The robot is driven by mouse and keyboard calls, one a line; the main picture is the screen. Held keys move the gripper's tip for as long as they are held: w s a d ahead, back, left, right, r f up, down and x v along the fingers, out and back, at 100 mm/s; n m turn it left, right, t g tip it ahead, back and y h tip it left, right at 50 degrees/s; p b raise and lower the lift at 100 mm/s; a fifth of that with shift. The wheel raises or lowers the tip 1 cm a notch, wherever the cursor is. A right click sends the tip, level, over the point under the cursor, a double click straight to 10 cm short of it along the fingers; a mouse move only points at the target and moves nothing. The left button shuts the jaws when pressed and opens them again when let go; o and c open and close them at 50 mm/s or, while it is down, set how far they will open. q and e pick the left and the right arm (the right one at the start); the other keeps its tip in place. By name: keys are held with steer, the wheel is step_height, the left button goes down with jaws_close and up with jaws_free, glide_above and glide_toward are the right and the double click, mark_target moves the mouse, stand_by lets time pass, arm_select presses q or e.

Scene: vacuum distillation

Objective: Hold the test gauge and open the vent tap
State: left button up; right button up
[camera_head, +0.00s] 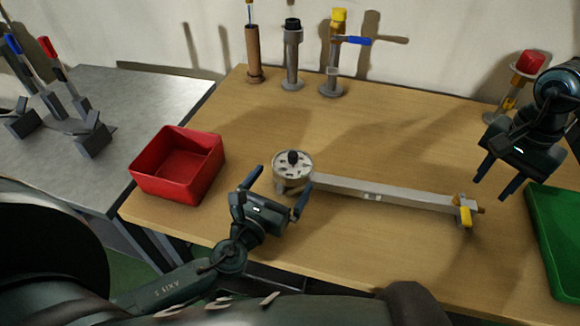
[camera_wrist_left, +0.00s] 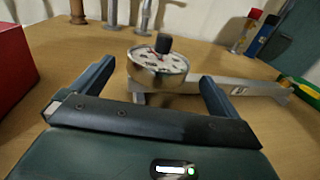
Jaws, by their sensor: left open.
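The test gauge (camera_head: 292,164), a round pale dial with a black knob on top, sits at the left end of a grey bar lying on the wooden table. It also shows in the left wrist view (camera_wrist_left: 158,62). The likely vent tap (camera_head: 465,214), with a yellow handle and brass fitting, is at the bar's right end. My left gripper (camera_head: 278,189) is open, its fingers to either side of the gauge's near side; contact cannot be told. My right gripper (camera_head: 498,178) is open and empty, above and right of the tap, fingers pointing down.
A red bin (camera_head: 178,165) stands left of the gauge. A green tray (camera_head: 555,240) is at the right edge. Several upright fittings line the back, one with a blue lever (camera_head: 357,40). A red-topped fitting (camera_head: 528,62) stands behind my right gripper.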

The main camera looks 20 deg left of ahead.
mark_target(302, 151)
arm_select(q)
steer(key=w, duration=0.6)
steer(key=shift+w+d, duration=0.15)
steer(key=shift+d, duration=0.15)
steer(key=shift+c, duration=0.6)
